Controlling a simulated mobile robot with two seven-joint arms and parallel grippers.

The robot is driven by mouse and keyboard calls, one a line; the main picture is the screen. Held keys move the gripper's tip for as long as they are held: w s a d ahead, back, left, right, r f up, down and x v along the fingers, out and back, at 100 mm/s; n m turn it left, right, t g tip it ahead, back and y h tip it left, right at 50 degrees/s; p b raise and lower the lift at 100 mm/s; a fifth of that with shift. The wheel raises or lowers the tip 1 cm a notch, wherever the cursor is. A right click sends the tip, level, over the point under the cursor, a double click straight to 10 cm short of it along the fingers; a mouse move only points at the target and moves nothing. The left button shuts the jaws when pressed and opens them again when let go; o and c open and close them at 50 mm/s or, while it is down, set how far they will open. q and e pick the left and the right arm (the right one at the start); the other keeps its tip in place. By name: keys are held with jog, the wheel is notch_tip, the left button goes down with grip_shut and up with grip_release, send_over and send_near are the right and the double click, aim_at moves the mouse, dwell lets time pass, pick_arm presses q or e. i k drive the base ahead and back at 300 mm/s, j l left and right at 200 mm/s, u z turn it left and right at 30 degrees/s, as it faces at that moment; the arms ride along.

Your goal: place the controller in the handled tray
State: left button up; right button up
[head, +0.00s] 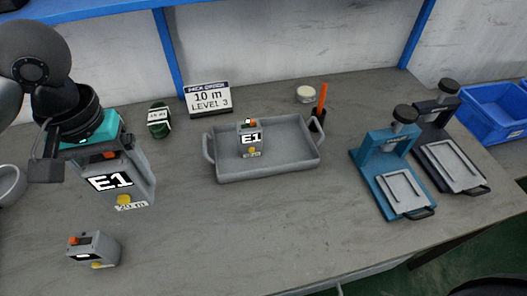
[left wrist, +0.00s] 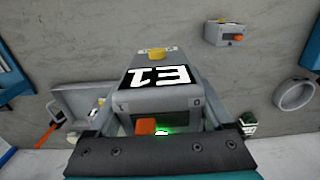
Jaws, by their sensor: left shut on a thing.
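My left gripper (head: 86,150) is shut on a grey controller (head: 122,190) with a large E1 label, a yellow button and an orange switch. It holds the controller above the left part of the table; it fills the middle of the left wrist view (left wrist: 155,100). The grey handled tray (head: 290,160) stands on the table to the right, apart from the held controller. A smaller-looking E1 controller (head: 251,146) stands inside the tray. My right gripper is not in view.
A small grey device (head: 100,250) with an orange switch lies front left. An orange-handled tool (head: 321,100) is by the tray. Blue (head: 385,160) and black presses (head: 440,145) stand right. The front middle is clear.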

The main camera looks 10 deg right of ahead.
aim_at(294, 144)
jog(key=l+z, duration=0.15)
jog(key=z, duration=1.05)
jog(key=i+l, duration=0.2)
jog(key=l, duration=0.15)
jog(key=i+l+z, duration=0.15)
jog(key=l, duration=0.15)
